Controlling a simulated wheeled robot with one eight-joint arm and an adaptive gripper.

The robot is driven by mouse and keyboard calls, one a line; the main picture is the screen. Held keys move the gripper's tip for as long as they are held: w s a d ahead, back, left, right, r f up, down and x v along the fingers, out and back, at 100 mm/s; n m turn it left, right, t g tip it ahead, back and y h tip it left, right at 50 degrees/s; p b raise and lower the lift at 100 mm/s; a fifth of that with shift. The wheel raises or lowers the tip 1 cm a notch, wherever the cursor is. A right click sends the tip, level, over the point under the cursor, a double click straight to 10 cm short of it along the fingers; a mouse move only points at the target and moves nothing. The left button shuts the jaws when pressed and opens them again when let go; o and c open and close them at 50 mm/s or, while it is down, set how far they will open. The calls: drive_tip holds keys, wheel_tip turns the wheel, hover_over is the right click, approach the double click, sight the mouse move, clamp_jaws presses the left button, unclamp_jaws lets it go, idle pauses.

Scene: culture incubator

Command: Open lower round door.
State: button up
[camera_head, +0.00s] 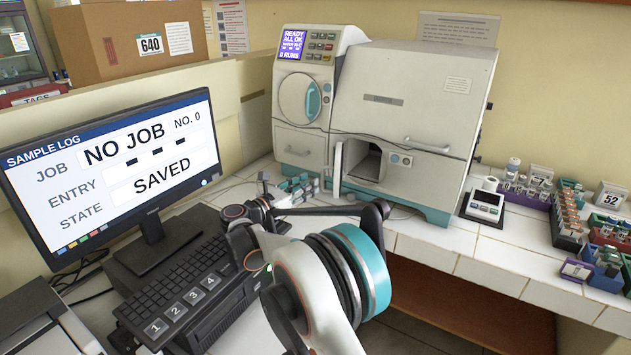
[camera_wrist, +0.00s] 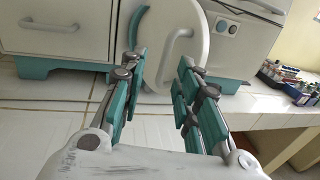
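The incubator (camera_head: 415,110) stands on the white tiled counter. Its lower round door (camera_head: 337,168) is swung out, seen nearly edge-on beside the dark square opening (camera_head: 369,161). In the wrist view the white round door (camera_wrist: 157,70) faces me, with a pale curved handle (camera_wrist: 178,42). My gripper (camera_wrist: 160,82) is open, its teal-padded fingers apart with nothing between them, in front of and below the handle. In the head view my gripper (camera_head: 299,188) is low at the left of the door, partly hidden by my arm. Whether it touches the door I cannot tell.
An upper round door (camera_head: 299,98) with a teal handle is shut. A monitor (camera_head: 115,165) and keyboard (camera_head: 185,285) stand at the left. A small scale (camera_head: 486,205) and several vial racks (camera_head: 570,215) occupy the right. The front counter strip (camera_head: 500,262) is clear.

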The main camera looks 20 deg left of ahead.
drive_tip(key=v, duration=0.6)
drive_tip(key=shift+s, duration=0.15)
drive_tip(key=shift+c, duration=0.6)
